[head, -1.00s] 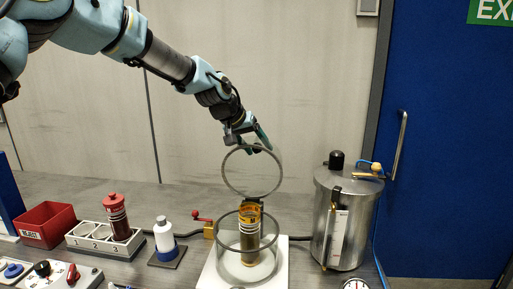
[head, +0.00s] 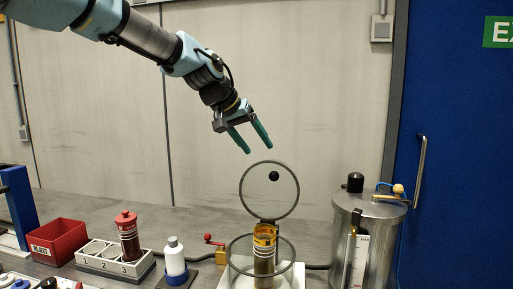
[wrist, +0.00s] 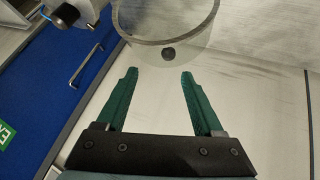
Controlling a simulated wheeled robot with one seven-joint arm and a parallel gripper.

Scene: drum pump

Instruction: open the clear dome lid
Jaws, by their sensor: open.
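The clear dome lid (head: 256,190) stands upright on its hinge, swung up at the back of the clear round chamber (head: 233,262). A black knob (head: 274,176) is on the lid. A yellow-topped cylinder (head: 264,250) stands inside the open chamber. My gripper (head: 257,147) is above and slightly left of the lid, open and empty, its green fingers apart from it. In the wrist view the lid's grey rim (wrist: 170,38) and its knob (wrist: 169,53) show beyond the open fingertips (wrist: 159,72).
A steel tank (head: 368,240) stands right of the chamber. To the left are a white bottle (head: 174,258), a numbered rack (head: 92,265) with a red-capped cylinder (head: 128,236), and a red bin (head: 57,243).

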